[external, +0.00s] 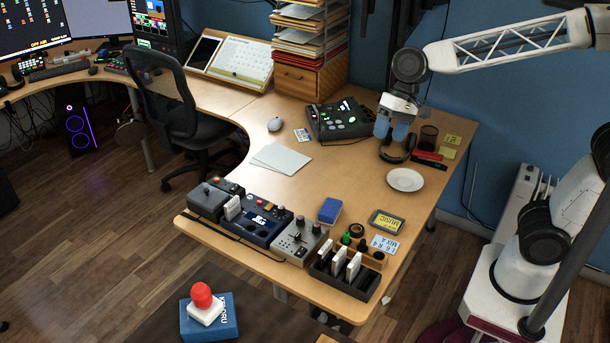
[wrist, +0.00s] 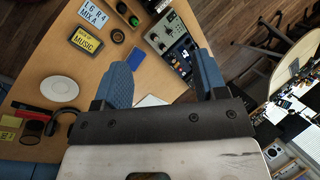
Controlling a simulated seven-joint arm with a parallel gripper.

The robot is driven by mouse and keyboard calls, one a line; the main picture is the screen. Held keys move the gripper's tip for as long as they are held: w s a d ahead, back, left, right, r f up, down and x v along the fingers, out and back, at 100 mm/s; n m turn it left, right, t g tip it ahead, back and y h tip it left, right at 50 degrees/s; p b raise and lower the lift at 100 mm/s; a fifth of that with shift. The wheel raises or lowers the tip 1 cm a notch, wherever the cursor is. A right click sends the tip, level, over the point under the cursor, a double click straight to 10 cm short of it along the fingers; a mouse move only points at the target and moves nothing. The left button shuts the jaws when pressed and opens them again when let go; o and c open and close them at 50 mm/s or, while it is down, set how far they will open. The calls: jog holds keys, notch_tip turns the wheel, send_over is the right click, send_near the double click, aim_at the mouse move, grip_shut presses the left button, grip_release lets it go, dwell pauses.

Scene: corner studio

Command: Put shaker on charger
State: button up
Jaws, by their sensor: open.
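No object is plainly marked as the shaker or the charger. A round white disc (external: 405,180), possibly the charger, lies flat and bare on the right part of the desk; it also shows in the wrist view (wrist: 60,87). A dark cylinder (external: 428,137) stands near the desk's back right edge, and small green-topped objects (external: 346,239) stand at the front; I cannot tell whether either is the shaker. My gripper (external: 391,138) is above the back right of the desk, left of the dark cylinder. Its blue fingers are apart and empty in the wrist view (wrist: 163,78).
Headphones (external: 395,155) and a red object (external: 428,156) lie near my gripper and the dark cylinder. A black mixer (external: 345,120) is to the left. Audio boxes (external: 260,222) and a slotted rack (external: 345,275) line the front. The desk middle (external: 330,170) is mostly clear.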

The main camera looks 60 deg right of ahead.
jog(key=s+d+f+n+t+h, duration=0.1)
jog(key=s+d+f, duration=0.3)
jog(key=s+d, duration=0.5)
jog(key=s+d+f+n+h, duration=0.3)
jog(key=s+d+h, duration=0.1)
jog(key=s+d, duration=0.5)
jog(key=shift+s+d+f+n+t, duration=0.2)
jog(key=shift+d+f+n+t, duration=0.2)
jog(key=shift+d, duration=0.35)
